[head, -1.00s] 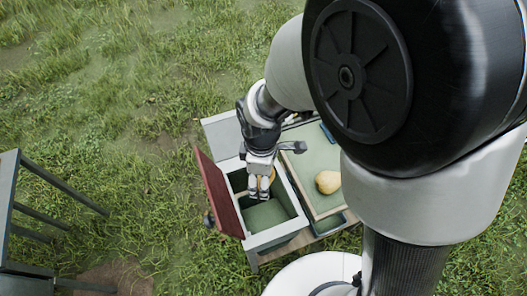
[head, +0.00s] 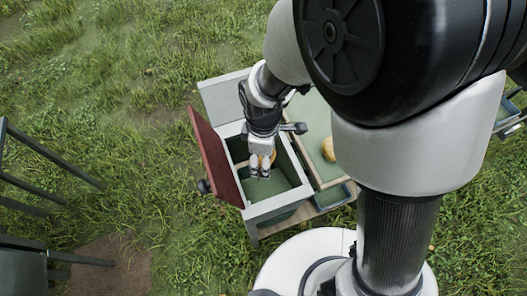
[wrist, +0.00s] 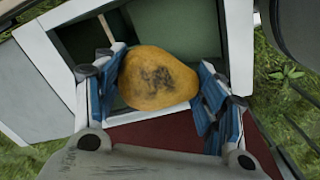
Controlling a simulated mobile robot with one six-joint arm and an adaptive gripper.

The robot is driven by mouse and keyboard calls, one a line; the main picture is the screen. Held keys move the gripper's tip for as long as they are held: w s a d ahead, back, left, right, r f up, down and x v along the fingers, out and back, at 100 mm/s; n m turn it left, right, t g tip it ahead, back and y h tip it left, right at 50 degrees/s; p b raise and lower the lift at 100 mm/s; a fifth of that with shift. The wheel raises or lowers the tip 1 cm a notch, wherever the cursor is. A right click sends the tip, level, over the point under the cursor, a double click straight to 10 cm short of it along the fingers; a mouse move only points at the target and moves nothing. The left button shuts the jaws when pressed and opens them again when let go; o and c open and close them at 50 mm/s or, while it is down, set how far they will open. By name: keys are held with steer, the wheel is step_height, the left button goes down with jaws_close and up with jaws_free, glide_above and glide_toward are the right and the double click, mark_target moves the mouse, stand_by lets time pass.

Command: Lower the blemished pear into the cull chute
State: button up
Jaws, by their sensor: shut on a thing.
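The blemished pear (wrist: 160,78) is yellow with a dark patch of marks on its side. In the wrist view it sits between the blue pads of my gripper (wrist: 158,95), which is shut on it. In the head view my gripper (head: 260,174) points down over the open cull chute (head: 277,208), a white-rimmed box with a green inside. Only a sliver of the pear shows there behind the fingers. The chute's red lid (head: 213,155) stands open on the left. The wrist view shows the green inside and white rim (wrist: 50,60) behind the pear. The exact depth is unclear.
Another yellow pear (head: 328,148) lies on a green padded tray (head: 318,118) right of the chute. A grey panel (head: 221,98) adjoins the chute at the back. A dark metal frame (head: 50,155) stands in the grass at far left.

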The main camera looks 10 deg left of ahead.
step_height(320, 180, down, 6)
steer(key=b, duration=0.3)
steer(key=shift+r+b, duration=0.25)
steer(key=shift+b, duration=0.05)
steer(key=o, duration=1.3)
steer(key=shift+c, duration=0.2)
step_height(320, 180, up, 12)
steer(key=shift+r, duration=0.1)
stand_by(0.6)
